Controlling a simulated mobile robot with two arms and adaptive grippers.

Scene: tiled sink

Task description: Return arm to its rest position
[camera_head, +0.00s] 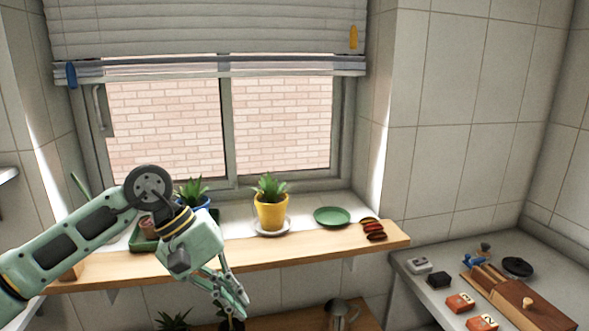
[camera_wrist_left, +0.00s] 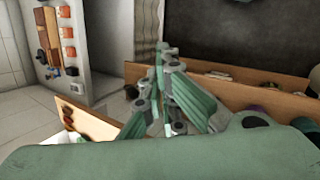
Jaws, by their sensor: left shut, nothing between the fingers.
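My left arm (camera_head: 75,240) comes in from the left in the head view, bent at the elbow in front of the window shelf. My left gripper (camera_head: 240,304) points down and to the right, just in front of the shelf's front edge. Its fingers are shut with nothing held. In the left wrist view the shut left gripper (camera_wrist_left: 160,70) shows in the middle, with the fingertips together. My right gripper is not in either view.
On the wooden shelf (camera_head: 330,243) stand a yellow pot (camera_head: 271,212), a green plate (camera_head: 332,216), a blue pot partly behind my arm and several dark red items (camera_head: 373,229). A counter at right holds a wooden box (camera_head: 515,295) and orange cards (camera_head: 460,303). A metal pitcher (camera_head: 339,315) stands below.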

